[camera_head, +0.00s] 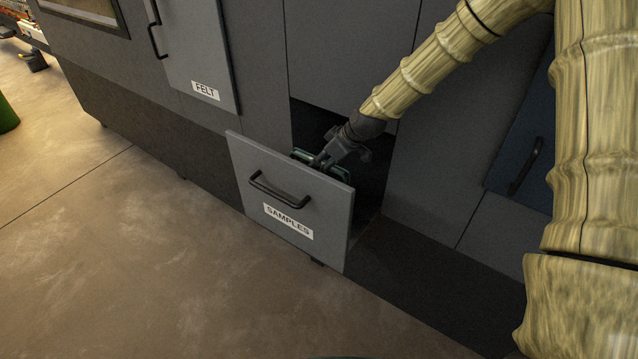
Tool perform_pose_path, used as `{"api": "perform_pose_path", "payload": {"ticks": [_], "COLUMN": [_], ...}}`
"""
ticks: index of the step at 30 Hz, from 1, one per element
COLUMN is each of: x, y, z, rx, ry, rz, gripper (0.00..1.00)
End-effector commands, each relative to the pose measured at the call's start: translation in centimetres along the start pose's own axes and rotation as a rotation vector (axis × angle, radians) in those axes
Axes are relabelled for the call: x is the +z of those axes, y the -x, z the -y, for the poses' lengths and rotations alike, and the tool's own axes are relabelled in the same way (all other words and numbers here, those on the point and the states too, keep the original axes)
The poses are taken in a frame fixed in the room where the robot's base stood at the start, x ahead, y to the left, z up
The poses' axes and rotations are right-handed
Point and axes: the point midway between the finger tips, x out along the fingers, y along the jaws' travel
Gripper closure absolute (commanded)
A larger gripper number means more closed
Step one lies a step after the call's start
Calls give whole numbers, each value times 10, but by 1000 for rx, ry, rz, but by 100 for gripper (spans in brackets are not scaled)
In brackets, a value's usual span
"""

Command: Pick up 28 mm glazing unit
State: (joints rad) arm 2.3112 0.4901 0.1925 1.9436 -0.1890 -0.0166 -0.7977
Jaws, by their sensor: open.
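The drawer labelled SAMPLES (300,235) is pulled out of the dark grey machine. Behind its front panel, a small greenish glass piece (301,154) shows, probably a glazing unit; its thickness cannot be read. My gripper (320,163) reaches down into the drawer from the upper right. It is open, with its fingertips right at the greenish piece. Whether the fingers touch it or stand around it cannot be told. The drawer front hides the lower part of the piece and the drawer's floor.
The drawer front with its black handle (279,190) stands close in front of my gripper. A panel labelled FELT (200,60) is at the upper left. A blue door (522,150) is at the right. The floor (120,260) at the left is clear.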

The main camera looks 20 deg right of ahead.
Motion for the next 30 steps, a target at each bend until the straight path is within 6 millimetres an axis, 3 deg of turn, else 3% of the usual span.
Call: {"api": "perform_pose_path", "payload": {"ticks": [12, 22, 30], "x": [-1, -1, -1], "y": [-32, -35, -35], "z": [3, 3, 3], "rx": [-1, 0, 0], "ry": [-2, -1, -1], "rz": [1, 0, 0], "gripper": [50, 50, 99]}}
